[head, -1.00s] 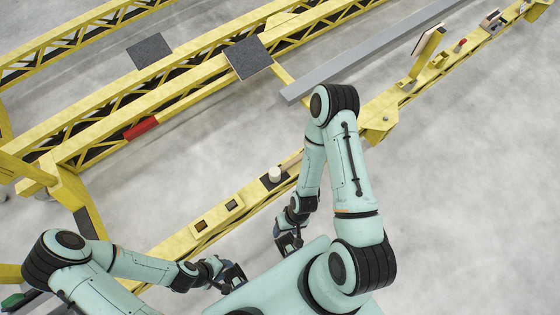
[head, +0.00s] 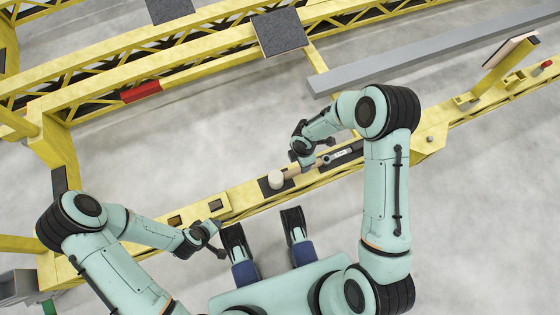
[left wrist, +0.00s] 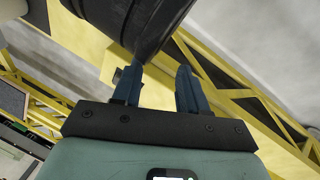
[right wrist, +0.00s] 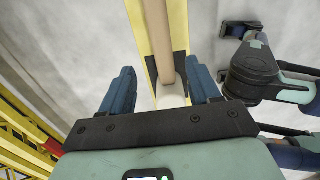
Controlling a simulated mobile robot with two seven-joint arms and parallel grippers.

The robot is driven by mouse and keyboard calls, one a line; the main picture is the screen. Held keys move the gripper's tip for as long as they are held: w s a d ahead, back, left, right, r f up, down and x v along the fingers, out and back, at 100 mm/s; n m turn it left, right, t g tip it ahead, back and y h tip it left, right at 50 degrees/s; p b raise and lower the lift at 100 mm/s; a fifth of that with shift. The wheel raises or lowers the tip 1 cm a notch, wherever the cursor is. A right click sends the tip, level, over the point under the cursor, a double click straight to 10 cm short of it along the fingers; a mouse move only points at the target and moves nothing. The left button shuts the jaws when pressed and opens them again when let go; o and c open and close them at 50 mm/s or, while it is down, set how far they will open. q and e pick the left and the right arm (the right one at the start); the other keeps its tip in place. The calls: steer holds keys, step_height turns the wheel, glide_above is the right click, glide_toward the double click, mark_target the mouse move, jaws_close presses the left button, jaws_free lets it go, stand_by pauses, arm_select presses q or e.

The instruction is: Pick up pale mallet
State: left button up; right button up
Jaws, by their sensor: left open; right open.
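The pale mallet lies on the yellow beam (head: 245,197). Its round whitish head (head: 276,179) is clear in the head view, with the tan handle (head: 294,170) running right from it. My right gripper (head: 306,161) hangs by the handle, open and empty. In the right wrist view the handle (right wrist: 163,35) runs down to the pale head (right wrist: 171,94), and both lie in line with the gap between the open fingers (right wrist: 160,84). I cannot tell the remaining distance. My left gripper (head: 219,246) is open and empty, lower left of the mallet, also in the left wrist view (left wrist: 158,86).
A black tool with a light label (head: 343,154) lies on the beam right of the mallet. Two square recesses (head: 215,205) are to its left. A tilted panel (head: 512,48) stands far right. A grey bar (head: 420,57) and yellow trusses lie beyond; grey floor lies between.

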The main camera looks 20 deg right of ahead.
mark_target(299, 169)
step_height(299, 169, down, 2)
steer(key=shift+a+f, duration=0.1)
steer(key=shift+f, duration=0.1)
step_height(299, 169, down, 2)
steer(key=shift+s+f+b, duration=0.1)
steer(key=shift+b, duration=0.45)
step_height(299, 169, down, 5)
steer(key=shift+s+r+b, duration=0.1)
steer(key=shift+b, duration=0.9)
steer(key=shift+f, duration=0.4)
arm_select(q)
steer(key=s+a+f+g, duration=0.1)
steer(key=s+f+g, duration=0.1)
steer(key=s+f, duration=0.2)
steer(key=shift+s+a+f, duration=0.25)
steer(key=shift+s+f, duration=0.05)
steer(key=shift+f, duration=0.65)
arm_select(e)
jaws_close()
steer(key=shift+r, duration=0.1)
